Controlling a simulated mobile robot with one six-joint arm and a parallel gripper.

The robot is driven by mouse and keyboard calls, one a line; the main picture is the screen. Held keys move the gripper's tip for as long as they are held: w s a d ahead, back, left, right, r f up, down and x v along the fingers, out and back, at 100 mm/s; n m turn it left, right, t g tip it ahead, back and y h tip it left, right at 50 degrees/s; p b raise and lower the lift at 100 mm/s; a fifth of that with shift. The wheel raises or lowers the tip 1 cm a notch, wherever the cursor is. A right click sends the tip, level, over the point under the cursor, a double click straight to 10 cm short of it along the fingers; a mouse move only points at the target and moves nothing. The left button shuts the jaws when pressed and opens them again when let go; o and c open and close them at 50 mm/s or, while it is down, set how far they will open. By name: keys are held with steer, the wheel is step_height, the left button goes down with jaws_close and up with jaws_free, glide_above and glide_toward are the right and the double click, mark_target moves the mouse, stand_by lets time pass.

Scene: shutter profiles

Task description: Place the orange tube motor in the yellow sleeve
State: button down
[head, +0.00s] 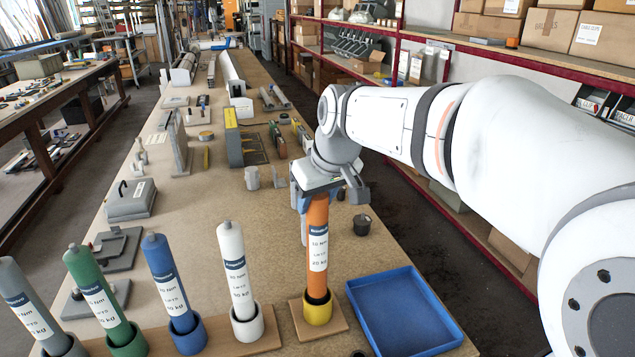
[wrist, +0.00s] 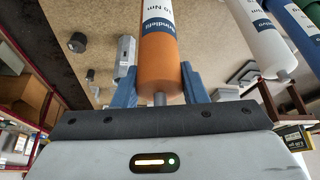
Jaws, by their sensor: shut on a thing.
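The orange tube motor (head: 317,235) stands upright with its lower end at the mouth of the yellow sleeve (head: 318,311). Its dark bottom end shows just above the sleeve's rim; how deep it sits inside is hidden. My gripper (head: 313,193) is shut on the motor's top end. In the wrist view the orange motor (wrist: 158,65) lies between the two blue fingers of the gripper (wrist: 158,88). The yellow sleeve stands on a small wooden board (head: 337,326) and does not show in the wrist view.
White (head: 237,270), blue (head: 167,280), green (head: 100,295) and grey (head: 30,305) tube motors stand in matching sleeves to the left. A blue tray (head: 402,312) lies close on the right. A dark cylinder (head: 361,225) stands behind the tray.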

mark_target(317, 216)
steer(key=shift+f, duration=2)
steer(key=c, duration=0.9)
jaws_free()
steer(key=shift+f, duration=0.1)
steer(key=shift+o, duration=0.2)
steer(key=v, duration=1.2)
steer(key=s+d+f+m+h, duration=0.1)
steer(key=s+d+f+m, duration=0.2)
steer(key=s+d+f, duration=0.3)
steer(key=s+d+f+m+g+h, duration=0.1)
steer(key=s+d+f+m, duration=0.2)
steer(key=s+d+f, duration=0.3)
steer(key=s+f, duration=0.3)
steer(key=f, duration=0.3)
steer(key=shift+s+d, duration=0.2)
steer(key=shift+d, duration=0.1)
